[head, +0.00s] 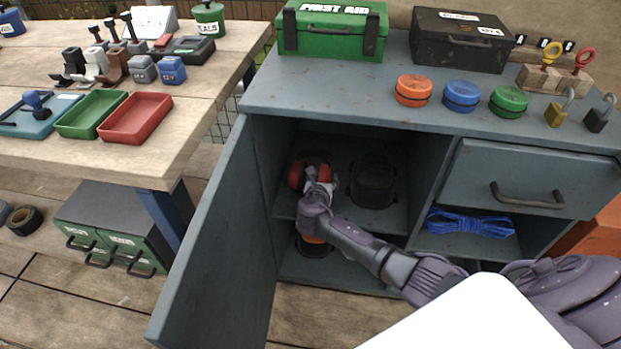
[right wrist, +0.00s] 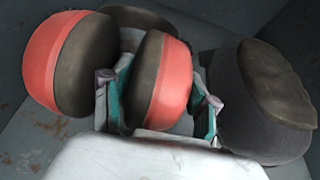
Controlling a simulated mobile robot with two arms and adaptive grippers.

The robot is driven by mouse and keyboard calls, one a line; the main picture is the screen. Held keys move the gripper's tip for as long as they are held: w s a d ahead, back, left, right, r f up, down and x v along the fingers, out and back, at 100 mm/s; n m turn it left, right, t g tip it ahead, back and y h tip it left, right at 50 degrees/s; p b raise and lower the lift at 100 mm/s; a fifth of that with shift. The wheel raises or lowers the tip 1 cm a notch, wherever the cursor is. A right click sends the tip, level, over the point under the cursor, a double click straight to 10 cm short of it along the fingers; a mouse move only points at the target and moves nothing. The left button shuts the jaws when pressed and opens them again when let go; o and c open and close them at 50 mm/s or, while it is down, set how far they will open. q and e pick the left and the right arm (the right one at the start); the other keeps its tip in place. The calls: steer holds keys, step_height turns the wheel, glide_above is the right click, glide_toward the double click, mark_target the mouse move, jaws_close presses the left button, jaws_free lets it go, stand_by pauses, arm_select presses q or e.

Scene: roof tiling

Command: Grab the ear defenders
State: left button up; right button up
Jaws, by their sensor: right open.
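The ear defenders (head: 296,175) are red with dark cushions. They sit on the upper shelf of the open cabinet, at its left side, partly hidden by my right gripper (head: 319,187). In the right wrist view one red cup of the ear defenders (right wrist: 168,82) is between the two open fingers of my right gripper (right wrist: 158,104). The other cup is outside the fingers, to the left. I cannot tell whether the fingers touch the cup. My left gripper is not in view.
A dark rounded object (head: 373,181) sits just right of the ear defenders; it is close beside the right finger in the wrist view (right wrist: 266,100). The cabinet door (head: 205,250) stands open at the left. A divider and blue rope (head: 468,223) are to the right.

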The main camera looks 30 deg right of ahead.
steer(key=shift+w+d, duration=0.1)
steer(key=shift+w, duration=0.05)
steer(key=c, duration=1)
